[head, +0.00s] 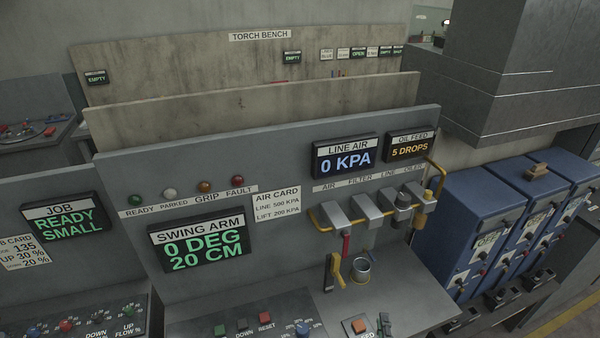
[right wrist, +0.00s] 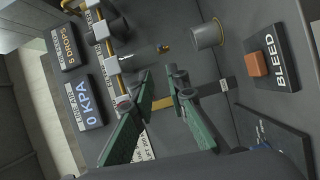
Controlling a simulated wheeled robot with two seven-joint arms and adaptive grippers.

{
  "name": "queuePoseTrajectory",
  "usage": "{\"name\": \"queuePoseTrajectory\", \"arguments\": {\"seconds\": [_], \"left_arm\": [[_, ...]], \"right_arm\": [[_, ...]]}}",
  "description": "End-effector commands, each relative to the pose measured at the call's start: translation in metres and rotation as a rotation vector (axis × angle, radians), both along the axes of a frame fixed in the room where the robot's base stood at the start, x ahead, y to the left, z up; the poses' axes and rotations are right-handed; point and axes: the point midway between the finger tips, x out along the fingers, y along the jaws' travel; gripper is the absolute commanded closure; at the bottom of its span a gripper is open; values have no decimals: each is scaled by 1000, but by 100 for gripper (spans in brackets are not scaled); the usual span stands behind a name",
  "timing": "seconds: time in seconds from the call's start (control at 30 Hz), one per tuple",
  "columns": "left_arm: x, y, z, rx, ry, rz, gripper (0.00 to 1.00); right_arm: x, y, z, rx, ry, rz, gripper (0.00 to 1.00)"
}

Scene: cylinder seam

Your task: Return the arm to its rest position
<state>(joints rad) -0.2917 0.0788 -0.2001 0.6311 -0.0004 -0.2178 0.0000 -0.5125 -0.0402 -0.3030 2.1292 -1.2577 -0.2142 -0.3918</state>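My right gripper (right wrist: 160,84) shows in the right wrist view. Its two green-padded fingers are spread apart with nothing between them. It is in front of the air panel, with the metal cup (right wrist: 207,37) and the bleed button (right wrist: 257,64) off to the right of the fingers in that view. I cannot make out the right gripper clearly in the head view. My left gripper is not in view. The swing arm display (head: 200,245) reads 0 DEG and 20 CM. The line air display (head: 346,157) reads 0 KPA.
The air line (head: 325,228) with its grey blocks juts from the panel. The cup (head: 361,269) and a yellow lever (head: 338,270) stand below it. Blue cabinets (head: 480,215) stand at the right. The oil feed display (head: 409,147) reads 5 DROPS.

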Motion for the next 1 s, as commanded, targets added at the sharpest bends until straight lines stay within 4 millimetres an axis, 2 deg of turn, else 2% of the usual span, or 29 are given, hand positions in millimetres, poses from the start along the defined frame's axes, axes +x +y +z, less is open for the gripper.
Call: {"name": "queuePoseTrajectory", "arguments": {"seconds": [0.03, 0.1, 0.37, 0.47, 0.6, 0.7, 0.8, 1.0], "left_arm": [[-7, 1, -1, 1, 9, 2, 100], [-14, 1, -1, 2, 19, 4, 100], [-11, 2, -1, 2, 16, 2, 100], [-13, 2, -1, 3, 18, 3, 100], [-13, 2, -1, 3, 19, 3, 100], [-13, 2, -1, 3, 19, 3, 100], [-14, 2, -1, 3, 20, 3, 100], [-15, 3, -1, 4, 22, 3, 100]], "right_arm": [[-5, -17, -3, 27, 11, -42, 86], [-11, -34, -6, 67, 20, -86, 86], [-33, -100, -29, 297, 92, -274, 86], [-46, -124, -46, 419, 137, -360, 86], [-74, -155, -83, 640, 244, -507, 86], [-102, -165, -116, 817, 357, -617, 86], [-127, -162, -142, 950, 464, -697, 86], [-167, -144, -173, 1117, 648, -801, 86]]}}
